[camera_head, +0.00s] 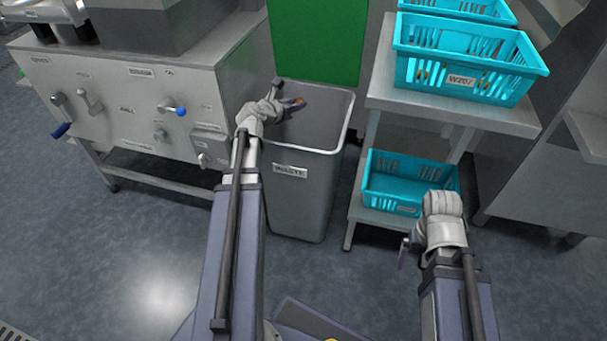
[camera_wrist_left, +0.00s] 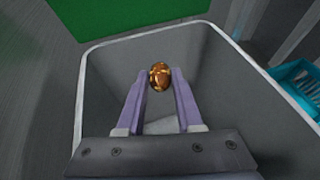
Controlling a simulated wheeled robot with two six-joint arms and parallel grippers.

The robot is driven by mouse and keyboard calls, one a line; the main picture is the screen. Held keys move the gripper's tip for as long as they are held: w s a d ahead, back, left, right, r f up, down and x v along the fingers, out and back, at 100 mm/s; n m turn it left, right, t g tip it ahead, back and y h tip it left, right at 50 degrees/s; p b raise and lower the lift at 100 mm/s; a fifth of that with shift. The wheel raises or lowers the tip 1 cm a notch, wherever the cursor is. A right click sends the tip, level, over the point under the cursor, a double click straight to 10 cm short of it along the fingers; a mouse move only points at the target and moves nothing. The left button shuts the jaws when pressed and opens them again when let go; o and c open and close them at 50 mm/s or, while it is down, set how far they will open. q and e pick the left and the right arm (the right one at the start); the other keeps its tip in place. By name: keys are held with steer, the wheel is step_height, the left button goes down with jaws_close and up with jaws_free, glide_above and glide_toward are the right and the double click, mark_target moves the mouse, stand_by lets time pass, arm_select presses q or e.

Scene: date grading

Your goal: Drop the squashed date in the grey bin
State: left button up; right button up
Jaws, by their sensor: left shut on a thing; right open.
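The squashed date (camera_wrist_left: 159,76) is brown and glossy, held between the fingertips of my left gripper (camera_wrist_left: 158,88). In the head view the left gripper (camera_head: 291,104) is over the open mouth of the grey bin (camera_head: 302,195), which has a label on its front. The left wrist view shows the bin's pale rim (camera_wrist_left: 84,60) around the gripper, with the date above the bin's inside. The date is small in the head view, at the fingertips. My right gripper (camera_head: 408,248) is low in front of the lower blue crate, with its fingers partly hidden by the wrist.
A steel machine (camera_head: 130,110) with levers stands left of the bin. A steel rack (camera_head: 372,103) on the right holds a labelled blue crate (camera_head: 520,85) above and another blue crate (camera_head: 385,200) below. A green panel (camera_head: 318,40) is behind the bin. Open floor lies at left.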

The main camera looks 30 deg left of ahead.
arm_select(q)
step_height(320, 180, down, 2)
steer(key=shift+b, duration=0.55)
arm_select(e)
steer(key=shift+f, duration=0.95)
arm_select(q)
steer(key=shift+r, duration=0.1)
steer(key=o, duration=1)
steer(key=p+v, duration=0.3)
steer(key=v, duration=0.4)
steer(key=shift+s, duration=0.35)
arm_select(e)
step_height(320, 180, up, 3)
arm_select(q)
steer(key=shift+s+r, duration=0.1)
arm_select(e)
steer(key=shift+s, duration=0.1)
